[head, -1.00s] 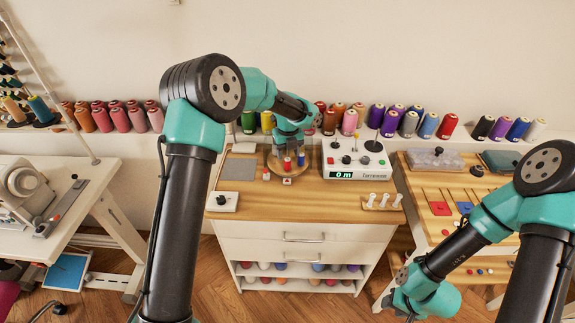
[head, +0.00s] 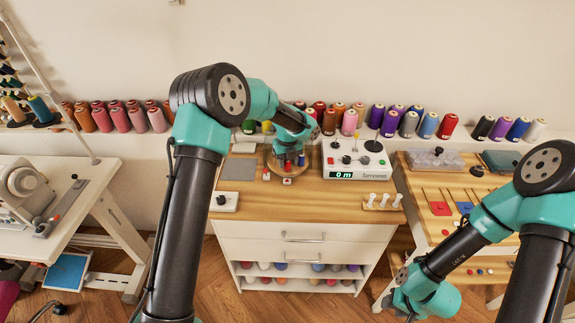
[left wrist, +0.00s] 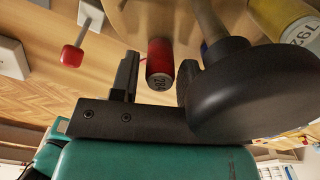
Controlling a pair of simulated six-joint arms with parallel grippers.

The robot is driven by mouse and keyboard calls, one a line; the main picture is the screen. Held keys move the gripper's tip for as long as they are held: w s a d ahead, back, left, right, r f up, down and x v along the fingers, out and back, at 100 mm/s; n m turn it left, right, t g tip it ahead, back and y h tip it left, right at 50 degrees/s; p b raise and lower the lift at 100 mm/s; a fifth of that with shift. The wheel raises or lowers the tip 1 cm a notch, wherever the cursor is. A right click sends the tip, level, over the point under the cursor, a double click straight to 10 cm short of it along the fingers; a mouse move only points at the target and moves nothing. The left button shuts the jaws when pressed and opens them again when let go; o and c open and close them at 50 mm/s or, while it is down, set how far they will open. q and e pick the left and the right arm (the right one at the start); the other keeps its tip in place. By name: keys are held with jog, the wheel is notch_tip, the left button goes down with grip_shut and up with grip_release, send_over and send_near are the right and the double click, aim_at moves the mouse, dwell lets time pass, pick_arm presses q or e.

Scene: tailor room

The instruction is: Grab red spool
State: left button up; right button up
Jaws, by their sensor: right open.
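The red spool (left wrist: 160,62) lies in view between the two dark fingers of my left gripper (left wrist: 157,82) in the left wrist view, with its numbered end facing the camera. Gaps show on both sides of it, so the left gripper is open around or just short of it. In the head view, my left gripper (head: 288,160) is low over the round wooden stand (head: 270,160) and mostly hides the red spool. My right gripper (head: 398,302) is open, low at the right, far from the spool.
A blue spool (head: 301,160) stands close beside the left gripper. A yellow spool (left wrist: 290,22) is at the upper right of the wrist view. A white control box (head: 355,160) stands right of the stand. A red-tipped piece (left wrist: 72,56) is left of the fingers.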

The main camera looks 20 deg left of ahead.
pick_arm(q)
jog(key=c, duration=0.7)
jog(key=shift+r, duration=1.7)
jog(key=s+d, duration=0.2)
jog(key=s, duration=0.5)
jog(key=s+d+r, duration=0.1)
jog(key=s+d, duration=0.1)
jog(key=s, duration=0.6)
jog(key=shift+s+d+r, duration=0.2)
jog(key=shift+r, duration=0.1)
